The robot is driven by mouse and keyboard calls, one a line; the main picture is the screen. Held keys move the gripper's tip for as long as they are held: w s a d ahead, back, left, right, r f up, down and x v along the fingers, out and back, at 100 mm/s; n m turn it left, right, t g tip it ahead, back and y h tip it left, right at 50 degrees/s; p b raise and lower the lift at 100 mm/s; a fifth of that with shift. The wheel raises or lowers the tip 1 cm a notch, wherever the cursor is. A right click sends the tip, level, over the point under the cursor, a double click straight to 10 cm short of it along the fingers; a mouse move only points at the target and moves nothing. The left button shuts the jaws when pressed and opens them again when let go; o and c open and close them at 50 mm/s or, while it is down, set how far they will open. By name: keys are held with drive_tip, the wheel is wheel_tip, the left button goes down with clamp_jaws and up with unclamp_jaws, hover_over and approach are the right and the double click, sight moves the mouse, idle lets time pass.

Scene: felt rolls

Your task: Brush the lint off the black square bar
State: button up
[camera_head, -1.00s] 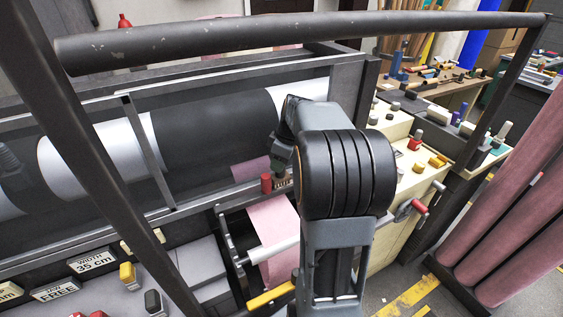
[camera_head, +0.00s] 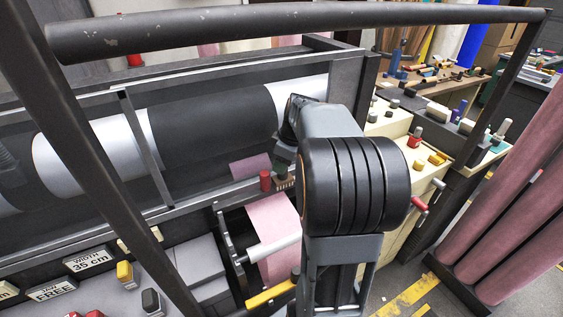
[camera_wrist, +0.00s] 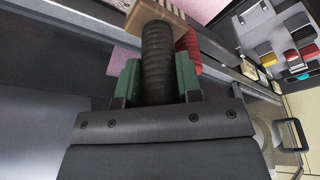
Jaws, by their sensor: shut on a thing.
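My gripper (camera_wrist: 158,82) has green fingers and is shut on the black ribbed handle of a brush (camera_wrist: 158,55). The brush's wooden head with pale bristles is at the top of the wrist view. In the head view the brush head (camera_head: 285,183) shows small beside my arm, close to a dark square-edged bar (camera_head: 190,211) along the front of the roller machine. I cannot tell whether the bristles touch it. That bar also crosses the wrist view (camera_wrist: 222,52). I cannot make out lint on it. My arm hides part of its right end.
A red knob (camera_head: 265,180) stands right beside the brush head. A dark roller (camera_head: 215,125) lies behind the bar, and pink felt (camera_head: 270,220) hangs in front. A scuffed dark rail (camera_head: 290,30) and a slanted post (camera_head: 95,170) cross the near space. Pink rolls (camera_head: 500,215) stand at right.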

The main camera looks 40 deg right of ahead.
drive_tip(key=shift+f, duration=0.15)
drive_tip(key=shift+s, duration=0.15)
idle(0.4)
drive_tip(key=shift+s+f, duration=0.1)
drive_tip(key=shift+s, duration=0.1)
drive_tip(key=shift+s+a+b, duration=0.1)
drive_tip(key=shift+s+b, duration=0.2)
drive_tip(key=shift+s, duration=0.35)
drive_tip(key=shift+r, duration=0.3)
drive_tip(key=shift+r+p, duration=0.6)
drive_tip(key=shift+r, duration=0.2)
